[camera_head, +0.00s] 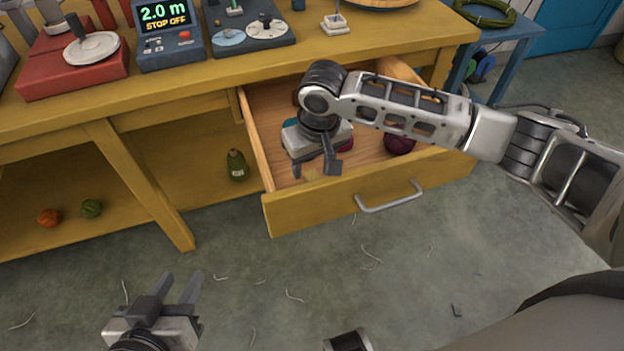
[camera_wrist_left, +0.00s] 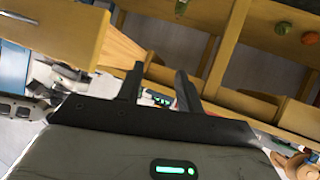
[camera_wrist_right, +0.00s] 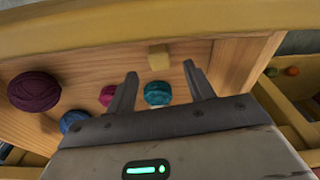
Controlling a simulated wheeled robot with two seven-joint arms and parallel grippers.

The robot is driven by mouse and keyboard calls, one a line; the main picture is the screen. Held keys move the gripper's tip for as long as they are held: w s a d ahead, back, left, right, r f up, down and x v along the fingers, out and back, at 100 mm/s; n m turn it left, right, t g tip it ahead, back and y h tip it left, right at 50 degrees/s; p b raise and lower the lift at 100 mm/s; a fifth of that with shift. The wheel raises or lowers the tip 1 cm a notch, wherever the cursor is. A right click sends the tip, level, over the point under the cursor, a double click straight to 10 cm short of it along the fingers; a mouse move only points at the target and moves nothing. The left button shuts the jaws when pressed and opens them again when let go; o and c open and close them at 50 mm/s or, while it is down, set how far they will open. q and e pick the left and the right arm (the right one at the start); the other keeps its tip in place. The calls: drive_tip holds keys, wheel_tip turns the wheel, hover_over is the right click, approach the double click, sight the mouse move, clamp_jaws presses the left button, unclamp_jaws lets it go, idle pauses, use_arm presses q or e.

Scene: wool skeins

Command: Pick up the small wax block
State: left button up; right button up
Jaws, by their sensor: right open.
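The small wax block (camera_wrist_right: 158,57) is a pale yellow cube on the wooden drawer floor, close to the drawer's front wall. In the head view it is a small tan patch (camera_head: 311,175), partly hidden by my right gripper (camera_head: 314,170). That gripper reaches down into the open drawer (camera_head: 330,203). In the right wrist view my right gripper (camera_wrist_right: 160,72) is open, with the block just beyond and between its fingertips, apart from both. My left gripper (camera_head: 174,285) is open and empty, low in front of the bench; its fingers also show in the left wrist view (camera_wrist_left: 160,72).
In the drawer are a maroon skein (camera_wrist_right: 33,91), a blue one (camera_wrist_right: 75,121), a magenta one (camera_wrist_right: 107,95) and a teal one (camera_wrist_right: 157,93). A dark green bottle (camera_head: 237,167) and orange (camera_head: 48,217) and green balls (camera_head: 91,208) stand on the lower shelf. The bench top above holds devices.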

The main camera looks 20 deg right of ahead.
sight(312, 175)
drive_tip(key=f, duration=0.3)
drive_tip(key=shift+w+f+b, duration=0.2)
drive_tip(key=shift+f+b, duration=0.15)
drive_tip(key=shift+f, duration=0.05)
use_arm(q)
drive_tip(key=f, duration=0.2)
drive_tip(key=shift+w+d+f+g, duration=0.3)
drive_tip(key=shift+w+d+f, duration=0.05)
